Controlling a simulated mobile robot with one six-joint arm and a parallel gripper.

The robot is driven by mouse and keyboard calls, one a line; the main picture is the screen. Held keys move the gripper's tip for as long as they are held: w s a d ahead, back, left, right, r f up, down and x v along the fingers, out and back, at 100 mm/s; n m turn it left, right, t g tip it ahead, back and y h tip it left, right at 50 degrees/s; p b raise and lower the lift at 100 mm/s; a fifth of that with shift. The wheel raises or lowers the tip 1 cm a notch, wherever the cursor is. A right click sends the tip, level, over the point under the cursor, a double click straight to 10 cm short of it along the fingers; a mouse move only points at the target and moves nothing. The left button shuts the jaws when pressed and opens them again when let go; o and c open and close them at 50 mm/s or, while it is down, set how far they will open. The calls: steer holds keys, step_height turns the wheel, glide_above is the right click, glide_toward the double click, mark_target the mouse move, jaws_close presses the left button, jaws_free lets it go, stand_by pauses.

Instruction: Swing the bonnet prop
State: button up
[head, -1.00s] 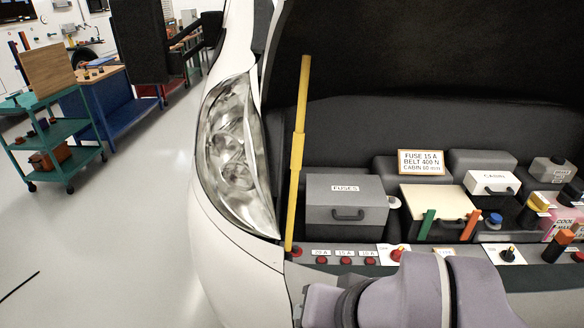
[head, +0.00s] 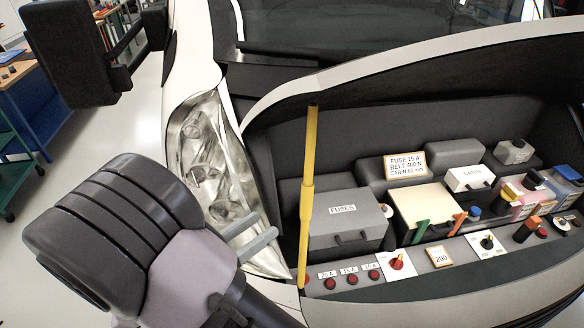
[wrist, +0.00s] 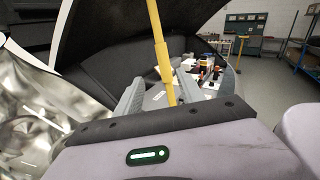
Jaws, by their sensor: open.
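The yellow bonnet prop (head: 307,200) stands nearly upright at the left front corner of the engine bay. Its lower end is at the front panel and its top reaches the edge of the raised bonnet (head: 430,62). My gripper (head: 266,225) is open, in front of the headlight and left of the prop's lower half, with a gap between them in the head view. In the wrist view the prop (wrist: 160,48) runs up between the two grey fingers as seen from there. The fingers hold nothing.
The headlight (head: 210,165) is close behind my gripper. Right of the prop are the fuses box (head: 347,232), red buttons (head: 348,280) and knobs along the front panel. A dark mirror (head: 75,55) juts out at upper left.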

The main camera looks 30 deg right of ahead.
mark_target(306, 216)
steer(key=s+b+x, duration=0.1)
steer(key=b+x, duration=0.1)
steer(key=x, duration=1.4)
steer(key=shift+d, duration=0.4)
steer(key=shift+w, duration=0.1)
jaws_close()
steer(key=shift+f, duration=0.1)
